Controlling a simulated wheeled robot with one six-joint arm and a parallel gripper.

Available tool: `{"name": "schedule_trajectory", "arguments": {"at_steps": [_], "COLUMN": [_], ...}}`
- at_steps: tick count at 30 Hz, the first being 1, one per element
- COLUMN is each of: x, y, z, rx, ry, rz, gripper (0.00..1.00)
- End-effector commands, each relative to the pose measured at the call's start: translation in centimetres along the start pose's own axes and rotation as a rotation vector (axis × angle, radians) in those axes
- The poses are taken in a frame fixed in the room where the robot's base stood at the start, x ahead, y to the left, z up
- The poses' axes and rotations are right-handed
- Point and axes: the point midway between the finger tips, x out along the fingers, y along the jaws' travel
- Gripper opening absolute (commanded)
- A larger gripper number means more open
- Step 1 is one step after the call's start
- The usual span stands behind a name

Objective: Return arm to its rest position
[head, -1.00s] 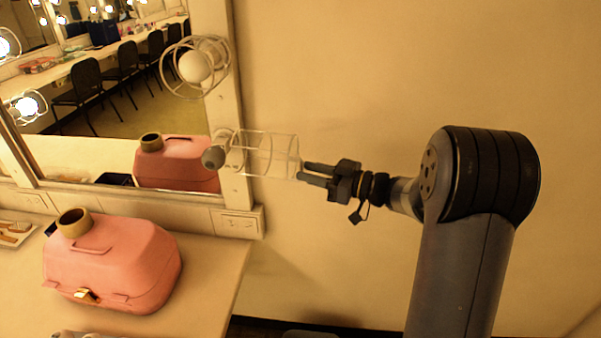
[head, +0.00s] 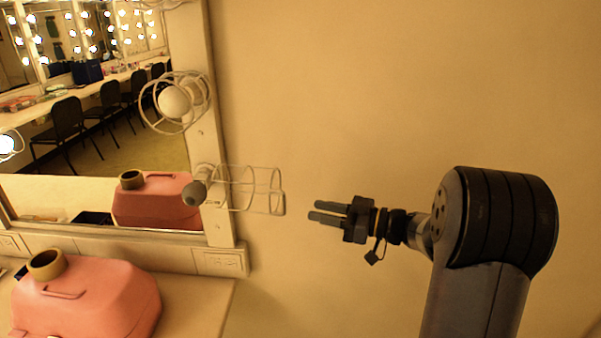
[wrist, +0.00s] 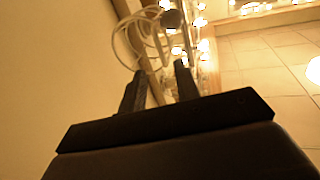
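My gripper (head: 314,211) is at the centre of the head view, pointing left in front of the bare wall. Its two dark fingers are apart with nothing between them. A wire lamp guard (head: 262,190) sticks out from the mirror frame around a grey lamp end (head: 195,193). A clear gap separates its open end from my fingertips. In the wrist view the fingers of my gripper (wrist: 159,69) stand apart, with a pale wire guard (wrist: 150,40) beyond them.
A pink case (head: 95,295) with a tape roll (head: 47,265) on it stands on the counter (head: 200,300) at lower left. The mirror (head: 100,150) and another caged bulb (head: 174,102) are above. The wall (head: 400,80) around my arm is clear.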

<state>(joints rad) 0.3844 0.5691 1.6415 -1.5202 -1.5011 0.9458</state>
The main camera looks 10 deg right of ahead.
Motion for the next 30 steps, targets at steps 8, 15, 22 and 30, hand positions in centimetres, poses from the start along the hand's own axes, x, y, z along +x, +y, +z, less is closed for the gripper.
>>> {"name": "schedule_trajectory", "arguments": {"at_steps": [8, 15, 22, 30], "x": [4.8, 8.8, 10.4, 10.3], "y": [-0.1, -0.1, -0.2, -0.3], "z": [-0.3, -0.3, -0.1, -0.1], "rx": [0.001, -0.001, -0.002, -0.003], "ry": [0.000, 0.001, 0.001, 0.001], "rz": [-0.006, -0.005, 0.003, 0.009], "gripper": [0.31, 0.31, 0.31, 0.31]}}
